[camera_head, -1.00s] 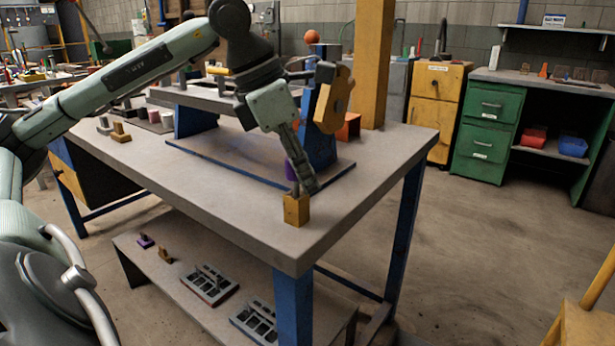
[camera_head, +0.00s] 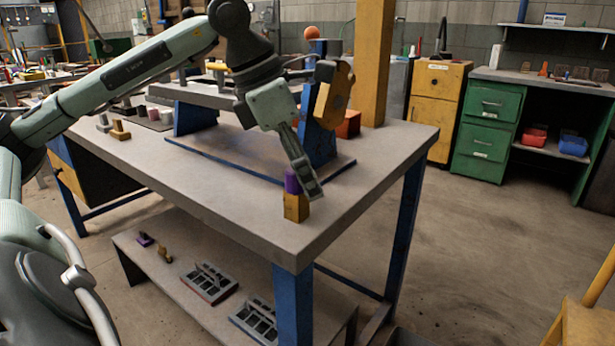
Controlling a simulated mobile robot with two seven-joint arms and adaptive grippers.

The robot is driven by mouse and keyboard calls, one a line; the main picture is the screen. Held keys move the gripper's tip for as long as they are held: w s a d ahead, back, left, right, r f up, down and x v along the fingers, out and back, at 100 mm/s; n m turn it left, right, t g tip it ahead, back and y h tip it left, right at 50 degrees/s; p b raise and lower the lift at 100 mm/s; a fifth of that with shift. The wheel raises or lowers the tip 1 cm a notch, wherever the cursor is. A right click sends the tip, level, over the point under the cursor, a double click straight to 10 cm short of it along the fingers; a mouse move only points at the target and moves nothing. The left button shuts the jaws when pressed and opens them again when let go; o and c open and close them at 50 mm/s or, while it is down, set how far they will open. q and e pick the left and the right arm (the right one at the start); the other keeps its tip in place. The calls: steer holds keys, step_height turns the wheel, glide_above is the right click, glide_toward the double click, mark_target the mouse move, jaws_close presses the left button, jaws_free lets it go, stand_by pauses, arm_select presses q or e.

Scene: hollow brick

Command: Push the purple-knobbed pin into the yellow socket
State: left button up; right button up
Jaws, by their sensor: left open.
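The yellow socket (camera_head: 296,208) is a small upright block near the front right corner of the table. The purple knob (camera_head: 292,183) of the pin sits directly on top of it, and no grey shaft shows between them. My left gripper (camera_head: 311,189) reaches down from above with its fingers beside the right side of the knob and socket top. It is open; one finger shows clearly and the other is mostly hidden. I cannot tell whether it touches the knob. My right gripper is not in view.
The table's grey top (camera_head: 230,190) is clear in front. A blue-edged fixture and a thick yellow post (camera_head: 374,60) stand behind the gripper. Small blocks (camera_head: 120,132) stand at the table's left. A lower shelf (camera_head: 180,270) holds slotted trays and small purple and yellow parts.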

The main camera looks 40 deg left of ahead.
arm_select(q)
steer(key=v, duration=1.2)
steer(key=shift+f, duration=0.1)
